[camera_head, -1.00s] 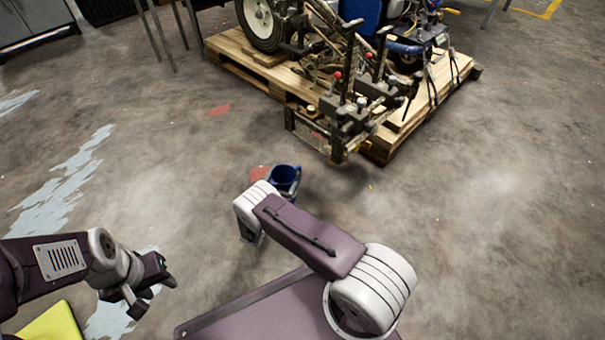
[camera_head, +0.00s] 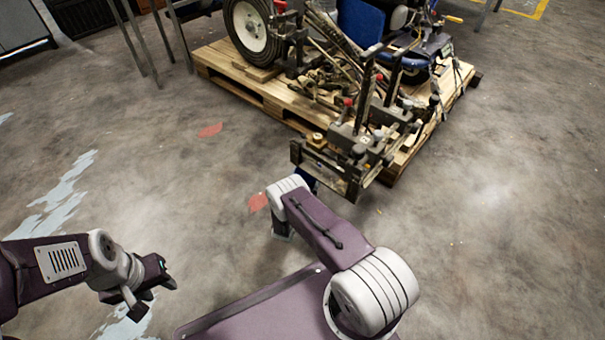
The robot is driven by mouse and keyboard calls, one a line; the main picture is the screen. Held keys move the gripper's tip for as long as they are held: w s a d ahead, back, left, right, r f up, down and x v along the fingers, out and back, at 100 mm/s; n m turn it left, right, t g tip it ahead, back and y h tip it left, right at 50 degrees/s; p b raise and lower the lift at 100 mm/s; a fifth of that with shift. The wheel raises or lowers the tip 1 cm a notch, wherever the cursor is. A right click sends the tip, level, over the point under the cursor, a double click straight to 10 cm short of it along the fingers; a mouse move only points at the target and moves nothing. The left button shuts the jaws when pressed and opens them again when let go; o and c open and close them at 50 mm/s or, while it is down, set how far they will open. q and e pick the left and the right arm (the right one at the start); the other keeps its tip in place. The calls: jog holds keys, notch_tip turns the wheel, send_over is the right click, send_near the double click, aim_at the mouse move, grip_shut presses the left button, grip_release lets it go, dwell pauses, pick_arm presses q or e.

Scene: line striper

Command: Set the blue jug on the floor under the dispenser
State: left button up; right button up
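The line striper's front assembly (camera_head: 345,150), which I take to be the dispenser, juts out past the near corner of its pallet. Only a small blue patch of the jug (camera_head: 307,181) shows, just below the near edge of that assembly and behind my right arm. I cannot tell whether the jug touches the floor. My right arm reaches toward it, and its gripper is hidden behind the arm's own links. My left gripper (camera_head: 155,296) is at the lower left, open and empty, its fingers apart, far from the jug.
The striper stands on a wooden pallet (camera_head: 270,100) with a large wheel (camera_head: 250,27) on it. Metal legs (camera_head: 137,45) stand at the upper left. Concrete floor is clear to the right and left. A red floor mark (camera_head: 258,202) lies beside my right arm.

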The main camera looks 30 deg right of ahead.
jog(key=shift+a+f, duration=0.1)
jog(key=shift+f, duration=0.25)
jog(key=o, duration=1.9)
pick_arm(q)
jog(key=shift+w+a+f, duration=0.1)
jog(key=shift+a+f, duration=0.05)
jog(key=shift+a, duration=0.2)
pick_arm(e)
jog(key=shift+o, duration=0.2)
jog(key=shift+r, duration=0.1)
pick_arm(q)
notch_tip(320, 180, up, 7)
jog(key=p, duration=0.6)
jog(key=shift+f+p, duration=0.2)
jog(key=shift+p, duration=0.2)
pick_arm(e)
jog(key=v, duration=1.2)
